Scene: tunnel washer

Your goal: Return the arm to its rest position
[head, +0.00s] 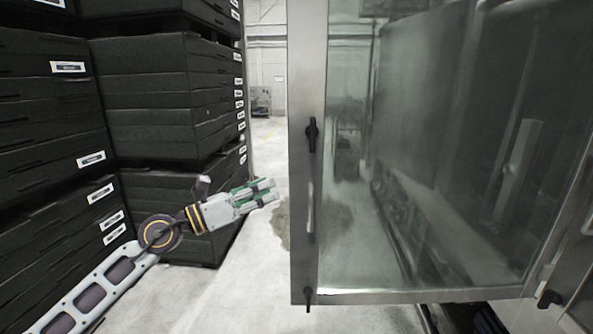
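My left arm comes in from the lower left, and its gripper (268,191) points right and slightly up. The gripper is in front of the stacked black crates and the pale floor, with its tips left of the metal frame of the glass door. I see nothing held between the fingers, and they look a little apart. The tips do not appear to touch the door. My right gripper is not in view.
A large glass door (430,150) with a metal frame and black latches (312,134) fills the right side. Stacked black crates (160,95) with white labels stand at the left. A strip of concrete floor (230,290) is clear between them.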

